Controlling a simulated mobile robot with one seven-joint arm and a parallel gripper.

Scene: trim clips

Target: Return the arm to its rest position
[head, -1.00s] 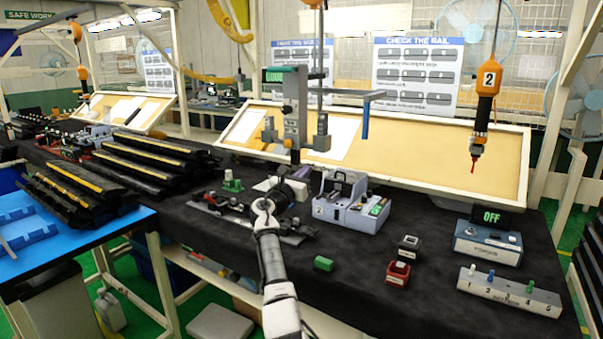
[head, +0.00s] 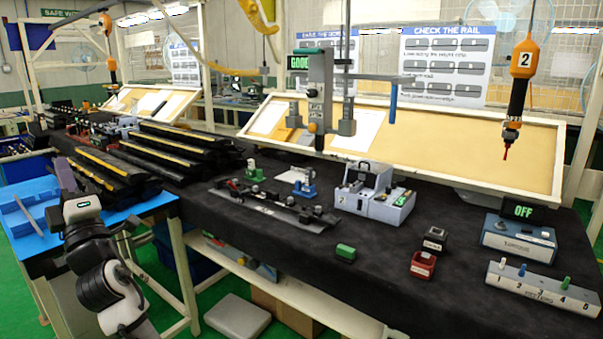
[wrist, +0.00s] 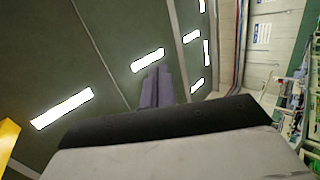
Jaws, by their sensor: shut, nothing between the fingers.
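My arm (head: 98,275) is folded at the lower left of the head view, in front of the blue table. My gripper (head: 62,170) points upward there, its narrow purple-grey fingers standing above the wrist. In the wrist view the fingers of my gripper (wrist: 156,75) are together with nothing between them. Behind them the wrist view shows the dark ceiling and bright lamps. The gripper appears apart from the things on the bench.
The blue table (head: 150,203) and black rails (head: 108,177) are close to my arm in the picture. The black bench (head: 290,240) holds a rail fixture (head: 270,208), a grey-blue box (head: 375,205) and small blocks.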

